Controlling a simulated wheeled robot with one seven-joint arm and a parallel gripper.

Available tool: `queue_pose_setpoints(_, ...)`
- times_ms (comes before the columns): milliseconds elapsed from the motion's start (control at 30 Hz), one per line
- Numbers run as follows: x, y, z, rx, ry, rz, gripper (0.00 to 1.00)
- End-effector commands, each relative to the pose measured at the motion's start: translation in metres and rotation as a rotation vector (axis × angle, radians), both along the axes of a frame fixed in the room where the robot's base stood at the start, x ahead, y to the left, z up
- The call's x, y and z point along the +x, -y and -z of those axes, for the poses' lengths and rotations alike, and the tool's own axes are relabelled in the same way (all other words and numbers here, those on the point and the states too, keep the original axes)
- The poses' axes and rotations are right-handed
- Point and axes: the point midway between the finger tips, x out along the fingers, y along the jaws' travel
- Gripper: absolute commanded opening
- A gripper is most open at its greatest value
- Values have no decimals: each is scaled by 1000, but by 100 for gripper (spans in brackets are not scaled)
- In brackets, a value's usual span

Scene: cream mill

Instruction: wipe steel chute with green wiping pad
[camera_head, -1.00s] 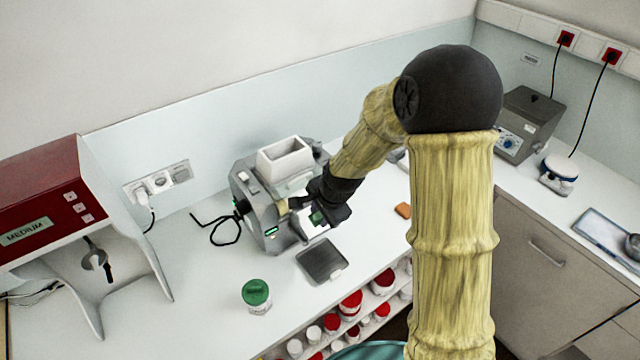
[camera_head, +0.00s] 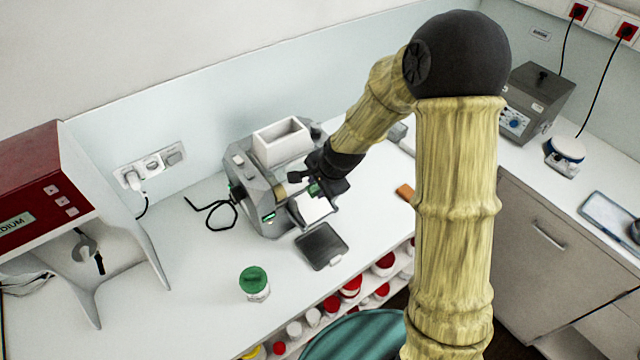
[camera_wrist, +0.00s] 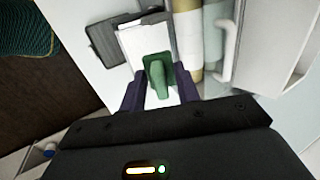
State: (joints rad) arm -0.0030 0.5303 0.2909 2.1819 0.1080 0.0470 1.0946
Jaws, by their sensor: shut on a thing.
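My gripper (camera_head: 318,186) is shut on the green wiping pad (camera_head: 314,190) at the front of the grey mill. In the wrist view, the pad's raised green handle (camera_wrist: 157,76) sits between the two dark fingers of my gripper (camera_wrist: 158,90). The pale steel chute (camera_head: 313,210) slopes out of the mill below the pad. In the wrist view the chute (camera_wrist: 145,40) lies directly behind the pad. The pad is over its upper part, but I cannot tell whether it touches. My wrist hides part of the mill's front.
A dark flat tray (camera_head: 321,246) lies below the chute. The mill (camera_head: 262,190) carries a white hopper (camera_head: 282,142). The bench between the jar and the red machine (camera_head: 45,185) is clear.

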Motion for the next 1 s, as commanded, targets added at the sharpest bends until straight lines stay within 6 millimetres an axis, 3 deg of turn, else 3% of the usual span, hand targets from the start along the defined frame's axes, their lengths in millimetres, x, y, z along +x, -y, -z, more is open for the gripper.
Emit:
queue_pose_setpoints(700, 24, -15, 66, 0, 0, 1, 14)
queue_pose_setpoints(1000, 1, 2, 76, 0, 1, 4, 14)
